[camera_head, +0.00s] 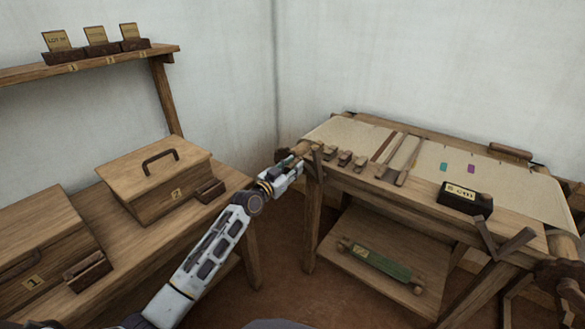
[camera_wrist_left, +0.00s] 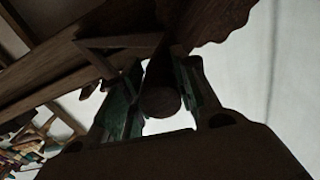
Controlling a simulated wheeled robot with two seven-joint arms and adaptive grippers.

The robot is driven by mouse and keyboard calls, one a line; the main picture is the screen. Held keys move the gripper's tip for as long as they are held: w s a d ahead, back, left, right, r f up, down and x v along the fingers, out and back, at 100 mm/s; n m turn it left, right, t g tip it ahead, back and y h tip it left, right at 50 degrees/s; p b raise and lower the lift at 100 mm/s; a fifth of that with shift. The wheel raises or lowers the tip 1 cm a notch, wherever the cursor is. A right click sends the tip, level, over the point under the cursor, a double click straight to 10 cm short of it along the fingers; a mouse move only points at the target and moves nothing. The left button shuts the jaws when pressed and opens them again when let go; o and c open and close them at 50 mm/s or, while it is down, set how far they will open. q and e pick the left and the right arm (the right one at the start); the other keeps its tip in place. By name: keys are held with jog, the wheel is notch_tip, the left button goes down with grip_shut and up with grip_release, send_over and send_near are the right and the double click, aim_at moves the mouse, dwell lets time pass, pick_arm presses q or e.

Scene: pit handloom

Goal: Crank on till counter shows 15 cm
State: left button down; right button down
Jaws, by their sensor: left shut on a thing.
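The wooden loom (camera_head: 330,175) stands at the right with pale cloth (camera_head: 350,132) stretched over its top. The counter (camera_head: 465,197) is a dark block at its front edge; its pale label seems to read 5 cm, though the digit is small. My left gripper (camera_head: 289,172) is at the loom's left end, shut on a wooden crank handle. In the left wrist view the round end of the crank handle (camera_wrist_left: 160,101) sits between the two green-lined fingers. The rest of the crank is partly hidden behind the gripper. My right gripper is in neither view.
A bench at the left bears two lidded wooden boxes, marked 1 (camera_head: 40,235) and 2 (camera_head: 155,172). A shelf (camera_head: 90,62) above holds several small tags. A green roller (camera_head: 380,262) lies on the loom's lower shelf.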

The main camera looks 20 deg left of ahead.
pick_arm(q)
jog(key=shift+a+r, duration=0.15)
jog(key=shift+r, duration=0.05)
